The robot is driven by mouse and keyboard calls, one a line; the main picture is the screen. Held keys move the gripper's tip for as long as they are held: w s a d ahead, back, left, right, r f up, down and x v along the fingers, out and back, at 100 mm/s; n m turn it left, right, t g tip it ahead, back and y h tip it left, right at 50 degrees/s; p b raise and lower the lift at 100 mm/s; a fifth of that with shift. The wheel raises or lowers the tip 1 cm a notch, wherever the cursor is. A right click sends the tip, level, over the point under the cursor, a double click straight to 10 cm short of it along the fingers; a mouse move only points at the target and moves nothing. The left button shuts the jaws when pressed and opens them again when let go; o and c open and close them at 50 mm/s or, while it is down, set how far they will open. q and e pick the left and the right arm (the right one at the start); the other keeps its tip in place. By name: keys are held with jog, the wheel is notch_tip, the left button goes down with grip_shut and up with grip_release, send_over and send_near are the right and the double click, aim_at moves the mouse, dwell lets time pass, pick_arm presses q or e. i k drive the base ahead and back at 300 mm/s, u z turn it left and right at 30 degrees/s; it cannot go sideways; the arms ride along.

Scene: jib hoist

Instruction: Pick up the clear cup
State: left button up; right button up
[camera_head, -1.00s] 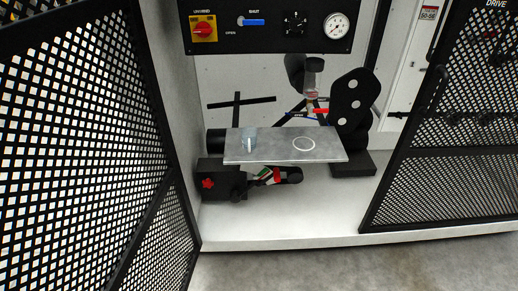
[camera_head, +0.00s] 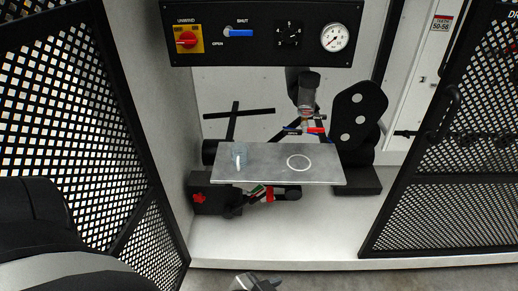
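The clear cup (camera_head: 239,156) stands upright on the left part of a grey metal shelf (camera_head: 270,168). My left arm comes in at the lower left. A small grey and black part at the bottom edge appears to be my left gripper (camera_head: 252,283), well below and in front of the shelf and apart from the cup. Most of it is cut off, so its fingers cannot be judged. My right gripper is not in view.
A black panel (camera_head: 262,55) with a red knob, a blue lever and a gauge (camera_head: 334,38) hangs above. A clear-bodied fitting with red and blue handles (camera_head: 308,95) is behind the shelf. Mesh doors stand at left (camera_head: 60,100) and right (camera_head: 450,180). The white floor before the shelf is clear.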

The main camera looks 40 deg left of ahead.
aim_at(238, 151)
jog(key=u, duration=1.55)
